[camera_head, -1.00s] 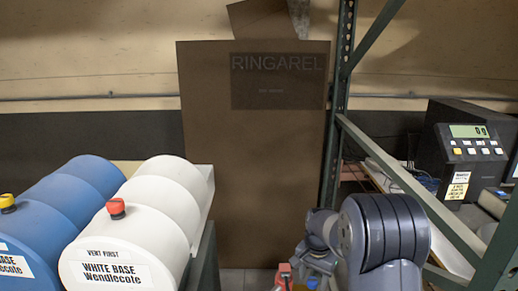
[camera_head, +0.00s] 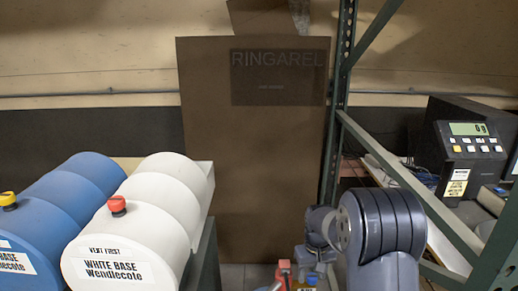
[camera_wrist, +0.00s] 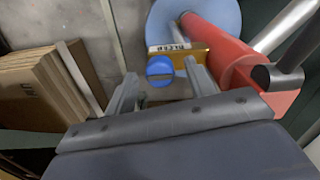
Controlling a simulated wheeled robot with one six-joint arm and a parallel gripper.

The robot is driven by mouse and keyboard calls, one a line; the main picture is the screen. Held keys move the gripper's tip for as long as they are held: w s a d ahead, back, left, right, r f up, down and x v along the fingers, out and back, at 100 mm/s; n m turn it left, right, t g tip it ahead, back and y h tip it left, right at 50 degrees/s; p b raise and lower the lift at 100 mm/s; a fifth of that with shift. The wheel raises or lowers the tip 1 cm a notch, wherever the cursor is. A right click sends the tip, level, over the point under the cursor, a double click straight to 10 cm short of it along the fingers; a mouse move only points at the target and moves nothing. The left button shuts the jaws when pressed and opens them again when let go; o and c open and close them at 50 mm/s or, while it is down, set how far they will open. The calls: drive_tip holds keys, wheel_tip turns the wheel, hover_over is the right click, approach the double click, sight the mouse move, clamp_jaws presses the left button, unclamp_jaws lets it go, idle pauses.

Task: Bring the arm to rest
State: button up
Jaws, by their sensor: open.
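My gripper (camera_wrist: 160,68) is open, its two fingers spread in the wrist view. A round blue cap (camera_wrist: 160,71) on a yellow body (camera_wrist: 185,53) shows between the fingers. I cannot tell how far beyond the fingertips it is, and nothing looks gripped. In the head view, my grey arm is folded at the lower right, and its end is hidden behind the links and the lower frame edge. A blue cap (camera_head: 311,281) shows low beside the arm.
A red cylindrical part (camera_wrist: 215,50) and a light blue round surface (camera_wrist: 170,20) lie close to the right finger. Cardboard (camera_wrist: 45,85) stands at left. White drum (camera_head: 150,215) and blue drum (camera_head: 60,205) are at left, green rack upright (camera_head: 340,110) and scale (camera_head: 465,150) at right.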

drive_tip(key=n+p, duration=0.1)
drive_tip(key=n, duration=0.6)
drive_tip(key=shift+r, duration=1.3)
drive_tip(key=shift+s, duration=0.1)
